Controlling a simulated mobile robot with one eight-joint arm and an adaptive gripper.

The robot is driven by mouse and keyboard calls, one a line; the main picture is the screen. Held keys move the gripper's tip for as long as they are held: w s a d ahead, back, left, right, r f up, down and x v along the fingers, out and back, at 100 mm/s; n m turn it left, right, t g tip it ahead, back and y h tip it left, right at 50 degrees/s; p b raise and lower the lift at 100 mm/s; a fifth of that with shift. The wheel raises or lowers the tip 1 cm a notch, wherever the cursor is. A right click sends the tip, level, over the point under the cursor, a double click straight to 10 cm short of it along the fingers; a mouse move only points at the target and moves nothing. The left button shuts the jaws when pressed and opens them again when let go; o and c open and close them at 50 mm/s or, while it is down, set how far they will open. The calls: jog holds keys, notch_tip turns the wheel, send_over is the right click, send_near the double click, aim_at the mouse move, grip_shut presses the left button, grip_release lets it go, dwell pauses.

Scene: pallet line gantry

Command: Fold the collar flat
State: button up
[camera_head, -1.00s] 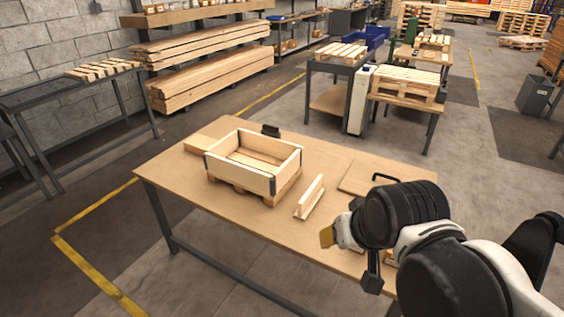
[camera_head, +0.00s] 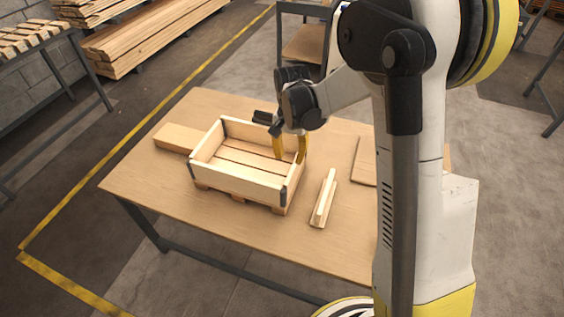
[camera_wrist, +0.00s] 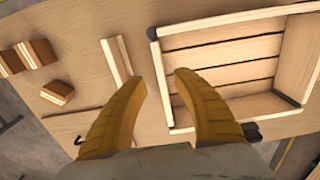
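The collar (camera_head: 235,182) is a pale wooden rectangular frame with dark corner hinges. It stands upright and open on a small slatted pallet (camera_head: 240,203) on the table. In the wrist view, the collar (camera_wrist: 225,24) fills the upper right, with pallet slats inside it. My gripper (camera_head: 290,157) is over the collar's right end, its two yellow fingers apart. In the wrist view, the gripper (camera_wrist: 163,78) is open and empty, with the short end wall running between its fingertips. I cannot tell whether the fingers touch the wall.
The table (camera_head: 155,190) also holds a flat board (camera_head: 177,138) at left, an upright wooden strip on a base (camera_head: 324,198) right of the collar, and a panel (camera_head: 364,160) farther right. Wooden blocks (camera_wrist: 57,92) lie left in the wrist view. The table's front left is clear.

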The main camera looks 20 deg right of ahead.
aim_at(290, 175)
jog(key=f+b, duration=0.3)
jog(key=f, duration=0.7)
jog(key=shift+s+f+b, duration=0.15)
jog(key=shift+s+b, duration=0.05)
jog(key=shift+b, duration=0.15)
grip_shut()
